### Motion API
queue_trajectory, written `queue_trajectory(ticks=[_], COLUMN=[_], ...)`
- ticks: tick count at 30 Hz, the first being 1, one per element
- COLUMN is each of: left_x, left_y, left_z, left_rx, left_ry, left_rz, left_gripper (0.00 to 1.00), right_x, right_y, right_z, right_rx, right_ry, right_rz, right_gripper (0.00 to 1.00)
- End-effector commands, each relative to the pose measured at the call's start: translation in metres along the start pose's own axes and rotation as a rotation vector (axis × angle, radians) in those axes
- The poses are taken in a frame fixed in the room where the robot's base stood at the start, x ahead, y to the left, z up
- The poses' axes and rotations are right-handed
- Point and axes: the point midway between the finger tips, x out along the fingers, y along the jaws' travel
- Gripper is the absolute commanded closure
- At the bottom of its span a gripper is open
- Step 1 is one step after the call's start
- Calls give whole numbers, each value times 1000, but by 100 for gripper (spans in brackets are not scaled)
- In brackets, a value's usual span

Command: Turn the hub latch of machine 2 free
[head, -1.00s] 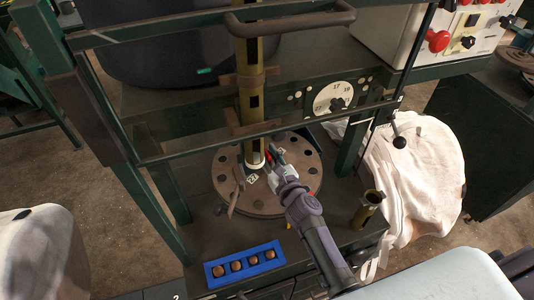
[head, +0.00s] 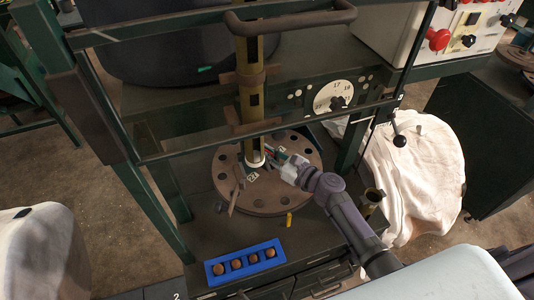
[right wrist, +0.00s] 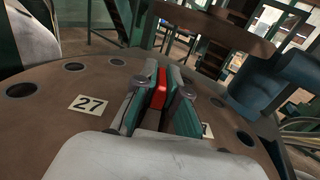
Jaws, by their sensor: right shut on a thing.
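The round brown plate with holes (head: 300,196) sits on the machine's lower deck, around the foot of a brass-coloured upright column (head: 251,100). My right gripper (head: 274,155) reaches in low from the right, beside the column's foot. In the right wrist view its green-padded fingers (right wrist: 160,90) are shut on a red latch piece (right wrist: 161,86), which stands upright between them just above the plate. The latch's lower end is hidden by the fingers. A label reading 27 (right wrist: 90,104) lies on the plate left of the fingers. My left gripper is not in view.
A blue tray (head: 245,263) with several brown round pieces lies at the front. A lever with a dark handle (head: 232,202) stands on the plate's left. A brass cup (head: 372,195) is partly behind my right arm. Green frame bars (head: 170,151) cross above the plate.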

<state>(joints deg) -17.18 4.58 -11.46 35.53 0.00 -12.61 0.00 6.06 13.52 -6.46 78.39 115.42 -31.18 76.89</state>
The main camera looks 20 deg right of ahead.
Motion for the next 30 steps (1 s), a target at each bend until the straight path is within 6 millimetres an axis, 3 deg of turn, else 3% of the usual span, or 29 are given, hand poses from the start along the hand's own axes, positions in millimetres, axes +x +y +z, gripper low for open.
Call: queue_trajectory(ticks=[8, 9, 13, 23, 30], left_x=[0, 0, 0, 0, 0], left_y=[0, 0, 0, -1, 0], left_z=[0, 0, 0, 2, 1], left_rx=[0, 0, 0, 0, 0], left_ry=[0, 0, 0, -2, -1], left_rz=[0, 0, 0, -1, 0], left_gripper=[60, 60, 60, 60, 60], right_x=[0, 0, 0, 0, 0], right_y=[0, 0, 0, 0, -1], right_z=[0, 0, 0, 2, 37], right_rx=[0, 0, 0, -1, -10], right_ry=[1, 1, 0, 0, 0], right_rz=[6, 5, 5, 5, 7], right_gripper=[100, 86, 64, 64, 64])
